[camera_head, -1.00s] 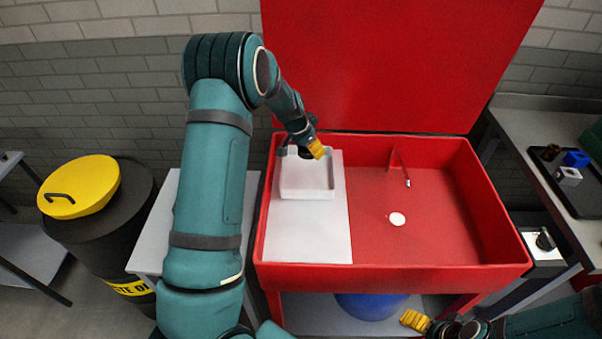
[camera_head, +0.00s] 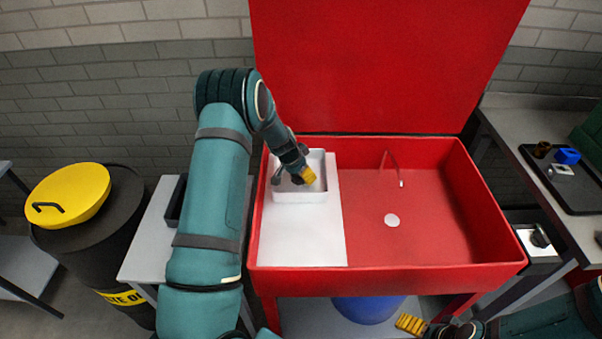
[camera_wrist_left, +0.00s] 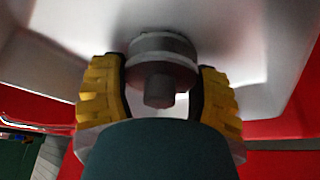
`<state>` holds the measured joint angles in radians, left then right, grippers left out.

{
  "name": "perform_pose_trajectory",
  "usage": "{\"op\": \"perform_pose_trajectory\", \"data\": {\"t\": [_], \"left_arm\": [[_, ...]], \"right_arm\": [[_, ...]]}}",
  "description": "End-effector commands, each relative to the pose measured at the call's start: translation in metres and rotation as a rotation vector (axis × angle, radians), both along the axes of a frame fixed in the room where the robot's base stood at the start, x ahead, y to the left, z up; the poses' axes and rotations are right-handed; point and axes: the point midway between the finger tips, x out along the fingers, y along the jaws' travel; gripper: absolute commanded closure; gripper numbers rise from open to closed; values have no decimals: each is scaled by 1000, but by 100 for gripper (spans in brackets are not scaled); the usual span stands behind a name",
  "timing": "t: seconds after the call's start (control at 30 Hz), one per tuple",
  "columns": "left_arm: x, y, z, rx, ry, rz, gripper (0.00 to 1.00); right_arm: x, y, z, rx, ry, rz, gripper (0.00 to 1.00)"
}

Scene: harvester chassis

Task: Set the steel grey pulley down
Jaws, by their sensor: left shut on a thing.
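The steel grey pulley (camera_wrist_left: 160,68) shows in the left wrist view between the yellow fingers of my left gripper (camera_wrist_left: 160,88), a round flanged piece with a short hub. My left gripper is shut on it. In the head view my left gripper (camera_head: 302,177) is over the white tray (camera_head: 300,196), within its outline. The pulley is mostly hidden there by the gripper. I cannot tell whether the pulley touches the tray floor. My right gripper (camera_head: 410,324) is at the bottom edge, away from the tray; its jaw state is unclear.
The tray stands on a white board (camera_head: 302,235) at the left of a red basin (camera_head: 370,280). A yellow-lidded bin (camera_head: 68,193) is at left, a bench (camera_head: 525,120) at right.

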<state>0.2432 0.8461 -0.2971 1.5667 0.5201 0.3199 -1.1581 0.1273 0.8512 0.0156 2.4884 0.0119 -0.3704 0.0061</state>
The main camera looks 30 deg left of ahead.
Motion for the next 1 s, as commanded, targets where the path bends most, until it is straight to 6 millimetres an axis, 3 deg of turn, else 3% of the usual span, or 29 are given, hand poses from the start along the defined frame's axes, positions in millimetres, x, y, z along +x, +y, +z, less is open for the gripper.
{"op": "perform_pose_trajectory", "data": {"t": [0.23,0.27,0.33,0.77,1.0], "left_arm": [[1,0,-2,1,-2,-1,79],[0,0,-3,0,0,-1,30],[0,0,-2,0,0,-1,5],[0,0,3,0,0,0,5],[-16,4,42,1,-3,1,5]], "right_arm": [[-1,0,-4,0,2,2,15],[-1,0,-4,0,3,2,15],[-1,0,-3,0,2,2,15],[0,0,2,0,0,0,15],[1,0,4,0,-3,-2,15]]}}
